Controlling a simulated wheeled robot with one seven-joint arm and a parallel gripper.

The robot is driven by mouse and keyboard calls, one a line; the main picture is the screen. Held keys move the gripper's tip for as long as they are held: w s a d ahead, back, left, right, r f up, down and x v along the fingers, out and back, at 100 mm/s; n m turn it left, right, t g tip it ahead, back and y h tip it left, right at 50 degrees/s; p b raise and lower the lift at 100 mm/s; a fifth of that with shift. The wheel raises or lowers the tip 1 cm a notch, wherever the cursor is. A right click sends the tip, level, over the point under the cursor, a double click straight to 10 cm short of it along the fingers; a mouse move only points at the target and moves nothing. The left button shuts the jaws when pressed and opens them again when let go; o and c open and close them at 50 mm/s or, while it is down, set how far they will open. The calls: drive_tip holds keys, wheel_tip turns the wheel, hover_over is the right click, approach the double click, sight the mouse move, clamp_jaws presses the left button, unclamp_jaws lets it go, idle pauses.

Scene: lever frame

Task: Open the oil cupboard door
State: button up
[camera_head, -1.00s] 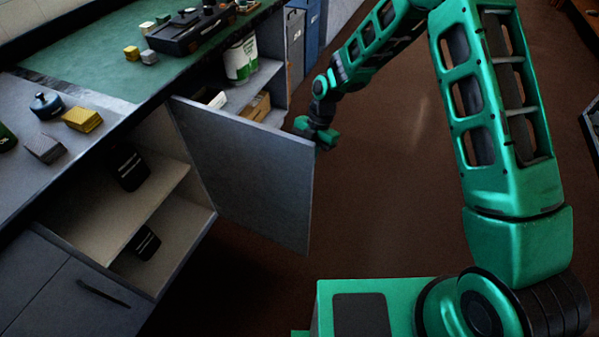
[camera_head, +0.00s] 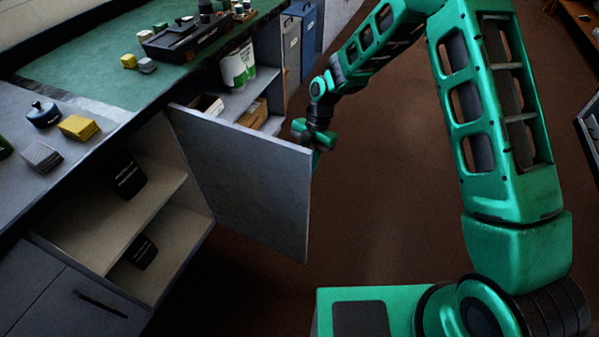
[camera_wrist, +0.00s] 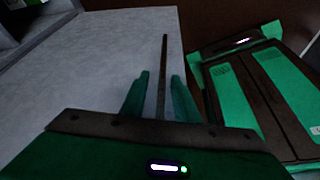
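The grey cupboard door (camera_head: 245,175) stands wide open, swung out from the counter front. Its plain face is towards the head camera, beside an open compartment (camera_head: 150,205) with dark containers on two shelves. My gripper (camera_head: 315,160) is at the door's free edge, partly hidden behind it in the head view. In the wrist view the door panel (camera_wrist: 85,75) fills the left. A thin dark upright bar, apparently the handle (camera_wrist: 163,70), stands between the two green fingers of my gripper (camera_wrist: 160,95). The fingers are apart, with a visible gap beside the bar.
The counter (camera_head: 110,75) carries a yellow block (camera_head: 78,127), a small blue pot (camera_head: 43,114) and a black tray (camera_head: 185,40). Behind the door, shelves hold white-green tins (camera_head: 237,68). Bare brown floor (camera_head: 400,190) lies right of the door.

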drive_tip(key=v, duration=0.9)
drive_tip(key=shift+r, duration=0.2)
drive_tip(key=shift+w, duration=0.1)
drive_tip(key=s+d+r+m+t+h, duration=0.1)
drive_tip(key=s+d+r+m, duration=0.2)
drive_tip(key=d+r+m, duration=0.35)
drive_tip(key=s+d+r+m+t, duration=0.1)
drive_tip(key=s+d+r+m, duration=0.25)
drive_tip(key=d, duration=0.65)
drive_tip(key=s+d+r+m+h, duration=0.1)
drive_tip(key=s+d+r+m, duration=0.2)
drive_tip(key=d+r+m, duration=0.4)
drive_tip(key=s+d+m, duration=0.4)
drive_tip(key=s+m, duration=0.2)
drive_tip(key=s, duration=0.2)
drive_tip(key=s+d+r+m+t, duration=0.1)
drive_tip(key=s+d+m, duration=0.4)
drive_tip(key=s, duration=0.3)
drive_tip(key=s+d+m, duration=0.4)
drive_tip(key=s+m, duration=0.3)
drive_tip(key=s, duration=0.1)
drive_tip(key=shift+s+d+r+t+h, duration=0.15)
drive_tip(key=shift+s+d+t+h, duration=0.1)
drive_tip(key=shift+d+t+h, duration=0.05)
